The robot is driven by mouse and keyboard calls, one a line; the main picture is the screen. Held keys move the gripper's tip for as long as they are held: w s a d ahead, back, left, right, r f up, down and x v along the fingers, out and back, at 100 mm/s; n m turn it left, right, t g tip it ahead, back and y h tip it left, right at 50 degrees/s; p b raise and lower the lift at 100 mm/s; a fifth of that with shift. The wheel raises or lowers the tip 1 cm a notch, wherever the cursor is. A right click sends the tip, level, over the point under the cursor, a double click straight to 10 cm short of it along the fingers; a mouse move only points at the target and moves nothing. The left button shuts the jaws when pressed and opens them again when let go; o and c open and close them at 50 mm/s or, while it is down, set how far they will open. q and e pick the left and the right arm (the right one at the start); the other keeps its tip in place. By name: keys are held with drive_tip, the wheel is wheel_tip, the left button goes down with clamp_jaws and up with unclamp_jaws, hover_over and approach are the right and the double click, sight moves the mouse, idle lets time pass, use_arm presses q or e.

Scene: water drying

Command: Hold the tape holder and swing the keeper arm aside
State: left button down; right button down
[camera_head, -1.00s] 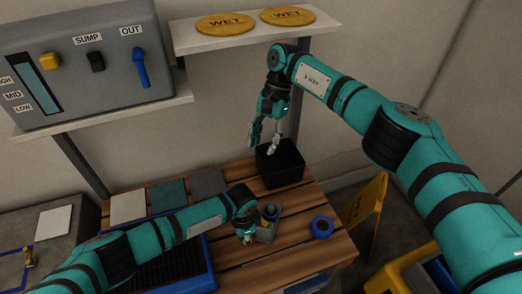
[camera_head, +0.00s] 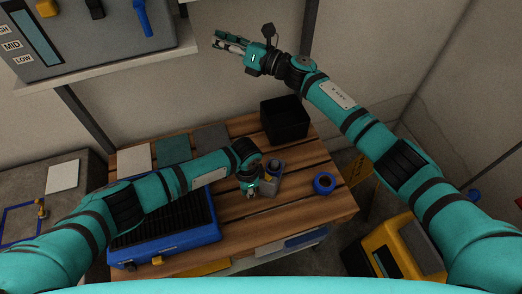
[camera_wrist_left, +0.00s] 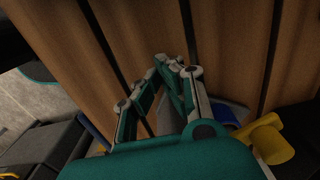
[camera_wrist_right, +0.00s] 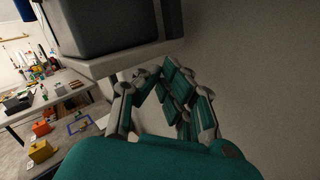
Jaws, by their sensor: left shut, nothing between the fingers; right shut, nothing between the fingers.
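The tape holder (camera_head: 270,183) is a small grey piece on the wooden table, with a yellow part and a roll on it. My left gripper (camera_head: 249,191) is shut and empty, pointing down at the holder's left side; I cannot tell whether it touches. In the left wrist view the closed fingertips (camera_wrist_left: 178,64) are over the wood slats, with a grey-blue edge and a yellow cylinder (camera_wrist_left: 264,138) at the right. The keeper arm cannot be made out. My right gripper (camera_head: 216,41) is shut and empty, raised high near the wall, far from the holder.
A blue tape roll (camera_head: 324,183) lies right of the holder. A black box (camera_head: 285,119) stands at the table's back. A blue tray (camera_head: 205,233) with a dark grid lies at left front. The grey control panel (camera_head: 90,50) on its shelf is near my right gripper.

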drive_tip(key=w+d+m+t+h, duration=0.5)
drive_tip(key=d+m+t, duration=0.25)
drive_tip(key=m, duration=0.65)
drive_tip(key=d+f+m+g+h, duration=0.3)
drive_tip(key=d+f+m+h, duration=0.4)
drive_tip(key=d+f+m, duration=0.55)
drive_tip(key=s+f+m+g, duration=0.8)
drive_tip(key=s+m, duration=0.2)
drive_tip(key=s, duration=0.4)
drive_tip(key=m+g+y, duration=0.2)
drive_tip(key=g, duration=0.1)
hover_over(271, 162)
wheel_tip(271, 162, down, 9)
drive_tip(key=shift+s+r, duration=0.1)
drive_tip(key=a, duration=0.1)
drive_tip(key=s+a, duration=0.1)
drive_tip(key=a, duration=0.1)
drive_tip(key=shift+s+a, duration=0.15)
